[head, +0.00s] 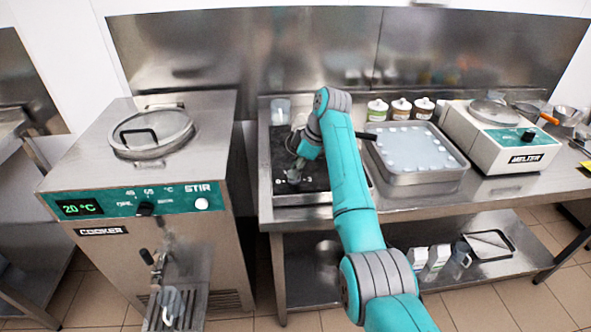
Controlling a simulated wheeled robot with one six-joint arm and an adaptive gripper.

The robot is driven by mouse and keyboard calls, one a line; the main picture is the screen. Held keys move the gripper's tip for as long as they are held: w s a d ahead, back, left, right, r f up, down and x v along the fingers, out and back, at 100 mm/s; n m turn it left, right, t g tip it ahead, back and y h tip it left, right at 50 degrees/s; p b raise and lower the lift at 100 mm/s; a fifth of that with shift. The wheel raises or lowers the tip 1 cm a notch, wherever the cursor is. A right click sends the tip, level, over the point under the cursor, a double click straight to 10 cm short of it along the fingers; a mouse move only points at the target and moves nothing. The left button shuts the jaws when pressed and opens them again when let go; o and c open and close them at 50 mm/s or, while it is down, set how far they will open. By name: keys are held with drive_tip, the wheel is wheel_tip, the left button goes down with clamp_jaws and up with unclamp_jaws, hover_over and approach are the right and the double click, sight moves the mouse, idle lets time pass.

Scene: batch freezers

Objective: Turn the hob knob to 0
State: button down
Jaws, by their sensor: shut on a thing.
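The black hob (278,155) lies on the steel table in the middle, with small white number marks along its front edge. My gripper (294,175) points down over that front edge, at the marks. It is shut on the hob knob. The knob itself is mostly hidden by the fingers, and I cannot tell which mark it points to.
The melter (502,150) stands further right. The cooker (135,235) stands left, across a gap.

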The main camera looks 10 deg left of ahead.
drive_tip(key=shift+n+g, duration=0.6)
drive_tip(key=shift+n, duration=0.7)
drive_tip(key=shift+w+n, duration=0.1)
drive_tip(key=shift+n, duration=0.2)
drive_tip(key=c, duration=1.2)
unclamp_jaws()
drive_tip(key=shift+o, duration=0.2)
drive_tip(key=v, duration=1.2)
drive_tip(key=shift+a, duration=0.15)
